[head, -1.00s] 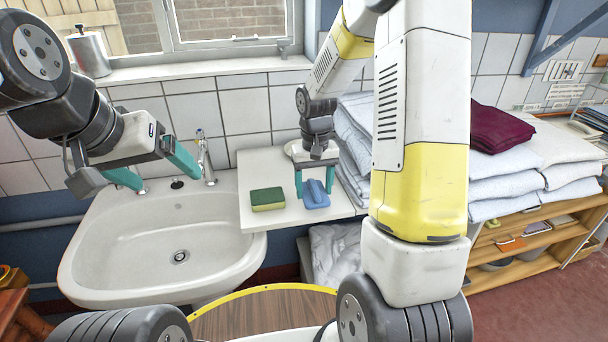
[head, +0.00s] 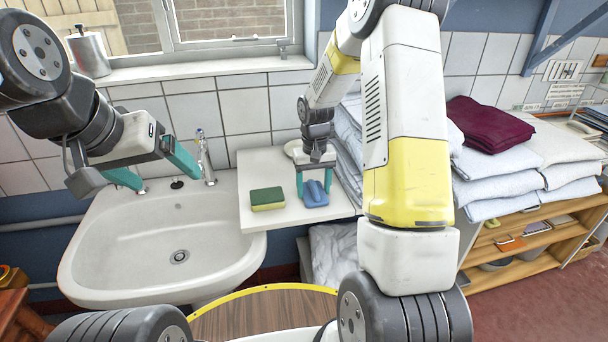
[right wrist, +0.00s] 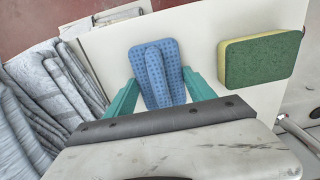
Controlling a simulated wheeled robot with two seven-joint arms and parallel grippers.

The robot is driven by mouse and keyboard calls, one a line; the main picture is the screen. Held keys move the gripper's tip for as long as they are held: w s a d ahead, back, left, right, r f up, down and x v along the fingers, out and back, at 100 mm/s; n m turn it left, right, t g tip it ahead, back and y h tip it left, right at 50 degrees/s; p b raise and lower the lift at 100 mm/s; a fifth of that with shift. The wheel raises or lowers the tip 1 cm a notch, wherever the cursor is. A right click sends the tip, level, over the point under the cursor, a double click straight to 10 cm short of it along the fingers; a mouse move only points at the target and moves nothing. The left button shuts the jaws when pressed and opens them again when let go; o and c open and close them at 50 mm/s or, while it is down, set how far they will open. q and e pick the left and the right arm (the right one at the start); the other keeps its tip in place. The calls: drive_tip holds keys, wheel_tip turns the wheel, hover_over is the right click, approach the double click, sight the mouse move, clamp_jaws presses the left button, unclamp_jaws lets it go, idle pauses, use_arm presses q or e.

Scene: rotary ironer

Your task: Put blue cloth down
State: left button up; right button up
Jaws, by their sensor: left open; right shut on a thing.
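The blue cloth (head: 316,196) is a small dotted piece with a raised fold along its middle. It lies at the white worktop, right of the green and yellow sponge (head: 267,199). My right gripper (head: 314,187) points down over it. In the right wrist view the teal fingers (right wrist: 160,80) are on both sides of the blue cloth (right wrist: 170,58), shut on it. The cloth appears flat on the worktop; its underside is hidden. My left gripper (head: 170,183) is open and empty above the sink.
The white worktop (head: 270,170) has bare room around the cloth and sponge. The sink (head: 150,240) is to its left. Stacks of folded pale linen (head: 500,160) stand to the right, close to my right arm, with a maroon cloth (head: 488,122) on top.

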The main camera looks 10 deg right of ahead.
sight(314, 186)
drive_tip(key=o, duration=1.2)
drive_tip(key=s+r+t, duration=0.1)
drive_tip(key=s+r, duration=0.3)
drive_tip(key=r, duration=1.4)
drive_tip(key=s+r+t, duration=0.1)
drive_tip(key=s+r, duration=0.1)
drive_tip(key=s, duration=0.4)
drive_tip(key=s+a+r+t+y, duration=0.1)
drive_tip(key=s+r+t, duration=0.1)
drive_tip(key=s, duration=0.5)
drive_tip(key=s+a+r+t+y, duration=0.1)
drive_tip(key=s+r+t, duration=0.1)
drive_tip(key=s+r, duration=0.2)
drive_tip(key=shift+s+a, duration=0.1)
drive_tip(key=shift+s, duration=1.55)
